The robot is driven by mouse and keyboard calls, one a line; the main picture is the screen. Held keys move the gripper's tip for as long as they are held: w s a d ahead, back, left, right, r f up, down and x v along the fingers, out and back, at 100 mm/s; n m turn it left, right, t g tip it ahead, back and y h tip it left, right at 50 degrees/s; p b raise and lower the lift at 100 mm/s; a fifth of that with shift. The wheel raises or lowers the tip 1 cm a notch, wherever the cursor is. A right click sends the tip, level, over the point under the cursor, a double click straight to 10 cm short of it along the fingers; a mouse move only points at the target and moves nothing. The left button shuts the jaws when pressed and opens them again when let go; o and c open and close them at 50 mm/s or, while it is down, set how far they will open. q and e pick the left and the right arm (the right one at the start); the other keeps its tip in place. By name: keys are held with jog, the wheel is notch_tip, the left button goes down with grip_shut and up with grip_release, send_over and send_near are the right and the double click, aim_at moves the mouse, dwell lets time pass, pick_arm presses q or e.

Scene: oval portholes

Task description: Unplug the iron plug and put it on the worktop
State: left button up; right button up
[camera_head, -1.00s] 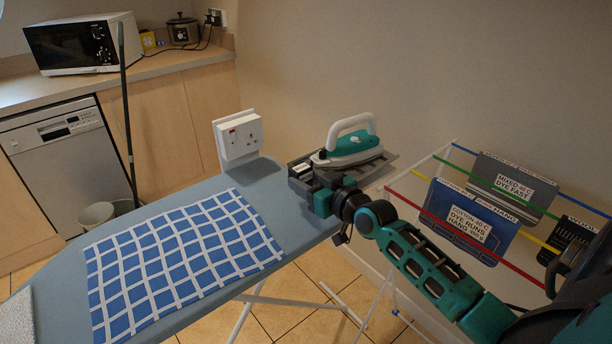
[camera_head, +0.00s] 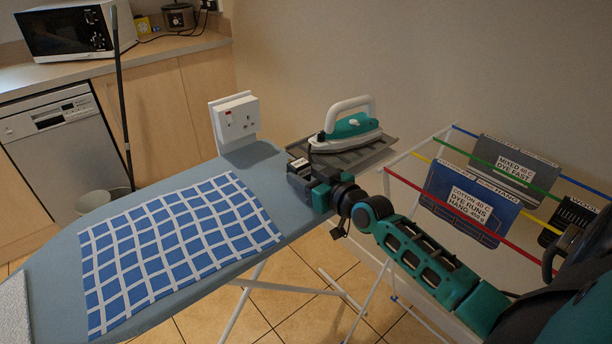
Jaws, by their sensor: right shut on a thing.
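The iron (camera_head: 349,130), teal with a white handle, rests on a dark grey stand (camera_head: 372,153) at the right end of the ironing board. My right gripper (camera_head: 298,168) is in front of the stand, low over the board's edge. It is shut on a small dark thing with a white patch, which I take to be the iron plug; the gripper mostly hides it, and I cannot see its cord. The white double socket (camera_head: 236,119) stands behind the board, with bare holes and no plug seen in it. My left gripper is out of view.
A blue checked cloth (camera_head: 178,247) covers much of the ironing board (camera_head: 247,160). A drying rack (camera_head: 422,190) with labelled bags stands right. A dark pole (camera_head: 122,95) leans there.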

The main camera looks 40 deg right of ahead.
jog(key=shift+f, duration=0.35)
jog(key=o, duration=1.2)
jog(key=shift+o, duration=0.2)
jog(key=s+d+r, duration=0.1)
jog(key=s+r, duration=0.1)
jog(key=s, duration=1)
jog(key=shift+s, duration=0.4)
jog(key=s+a+f+g, duration=0.1)
jog(key=s+a+f, duration=0.2)
jog(key=a+f, duration=0.2)
jog(key=s+a+f+n+g, duration=0.1)
jog(key=s+a+f+g, duration=0.1)
jog(key=a+f, duration=0.4)
jog(key=s+a+f+g, duration=0.2)
jog(key=s+a+f, duration=0.2)
jog(key=a+f, duration=0.2)
jog(key=shift+s+a+n+y, duration=0.3)
jog(key=shift+a+n+y, duration=0.1)
jog(key=shift+a, duration=0.4)
